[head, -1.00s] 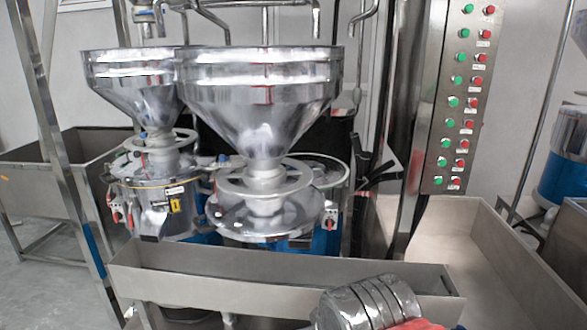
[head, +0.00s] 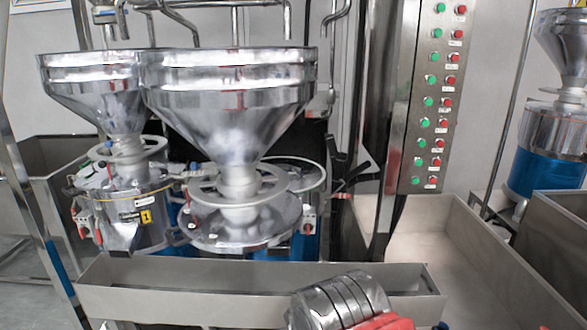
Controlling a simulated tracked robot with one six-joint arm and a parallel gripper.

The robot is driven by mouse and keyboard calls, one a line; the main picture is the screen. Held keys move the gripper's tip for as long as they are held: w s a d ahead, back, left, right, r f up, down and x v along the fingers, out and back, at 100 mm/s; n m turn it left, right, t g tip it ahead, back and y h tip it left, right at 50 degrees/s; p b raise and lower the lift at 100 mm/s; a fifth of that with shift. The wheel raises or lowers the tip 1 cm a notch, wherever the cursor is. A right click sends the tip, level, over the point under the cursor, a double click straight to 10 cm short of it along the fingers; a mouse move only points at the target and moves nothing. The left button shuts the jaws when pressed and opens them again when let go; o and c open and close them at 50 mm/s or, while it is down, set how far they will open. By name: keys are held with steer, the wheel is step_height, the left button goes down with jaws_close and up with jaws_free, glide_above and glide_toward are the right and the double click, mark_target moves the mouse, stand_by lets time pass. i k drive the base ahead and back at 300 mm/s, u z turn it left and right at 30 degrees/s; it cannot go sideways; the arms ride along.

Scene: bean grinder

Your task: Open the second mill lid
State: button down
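The front mill, which I take as the second mill, stands left of centre in the head view. Its round silver lid (head: 222,237) lies level and looks shut, with a grey ring handwheel (head: 262,192) above it. A wide shiny hopper (head: 230,95) rises from the lid's middle. The mill behind it on the left (head: 130,215) carries a yellow tag reading 1. A grey ribbed cylinder with a red part, probably mine, shows at the bottom edge. My gripper's fingers are not in view.
A long steel trough (head: 180,292) runs in front of the mills. A steel post with a button panel (head: 432,95) stands to their right. A steel bin (head: 480,250) fills the lower right, with another blue-based mill (head: 548,165) beyond. Grey floor shows at left.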

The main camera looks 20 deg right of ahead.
mark_target(232, 104)
steer(key=i, duration=0.85)
steer(key=u, duration=0.05)
